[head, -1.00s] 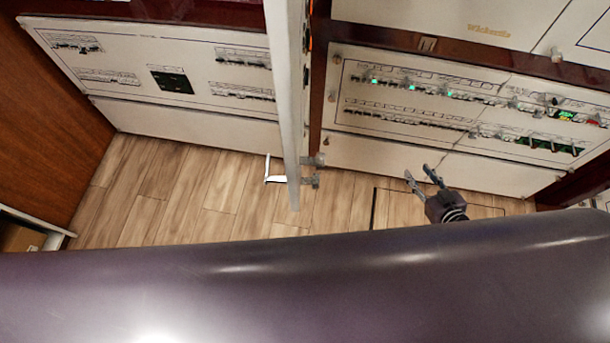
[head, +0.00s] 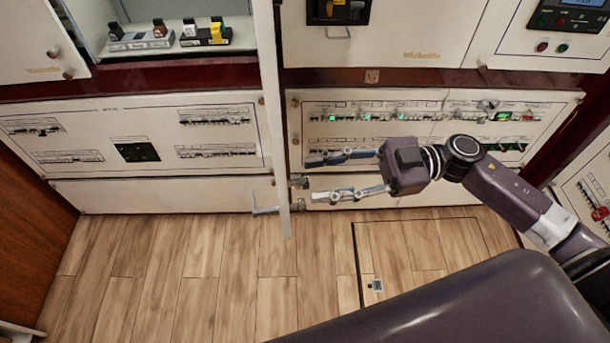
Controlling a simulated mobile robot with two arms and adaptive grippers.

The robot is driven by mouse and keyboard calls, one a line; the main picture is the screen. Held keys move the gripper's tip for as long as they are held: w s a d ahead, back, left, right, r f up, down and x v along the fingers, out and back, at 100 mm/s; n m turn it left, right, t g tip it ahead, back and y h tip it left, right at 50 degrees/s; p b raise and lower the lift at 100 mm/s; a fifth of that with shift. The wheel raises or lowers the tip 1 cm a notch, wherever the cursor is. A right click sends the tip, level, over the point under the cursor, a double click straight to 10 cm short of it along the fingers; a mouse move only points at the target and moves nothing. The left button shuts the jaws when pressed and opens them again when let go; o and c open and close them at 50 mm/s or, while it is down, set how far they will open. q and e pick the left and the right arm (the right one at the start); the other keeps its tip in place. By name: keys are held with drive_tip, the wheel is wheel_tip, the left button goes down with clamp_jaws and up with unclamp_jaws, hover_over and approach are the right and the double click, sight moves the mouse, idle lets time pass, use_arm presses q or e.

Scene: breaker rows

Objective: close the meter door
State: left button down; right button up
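A tall white door (head: 272,110) stands open, seen nearly edge-on, sticking out from the cabinet wall. A handle (head: 264,210) shows at its lower left side and latch fittings (head: 299,183) at its lower right. I take it to be the meter door, though no label shows on it. My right gripper (head: 312,177) is just right of the door's lower part, its two fingers spread wide and pointing left at it. Nothing is between the fingers. I cannot tell whether the fingertips touch the latch fittings. My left gripper is not in view.
Breaker panels (head: 150,135) and (head: 420,115) line the wall on both sides of the door. An open compartment (head: 170,40) with several devices is at upper left, beside a white panel with knobs (head: 40,40). The wooden floor (head: 190,270) in front is clear.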

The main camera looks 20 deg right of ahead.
sight(306, 181)
drive_tip(key=a, duration=0.3)
drive_tip(key=shift+w+a+p, duration=0.15)
drive_tip(key=shift+w+p, duration=0.05)
drive_tip(key=shift+p, duration=0.1)
drive_tip(key=shift+c, duration=0.4)
clamp_jaws()
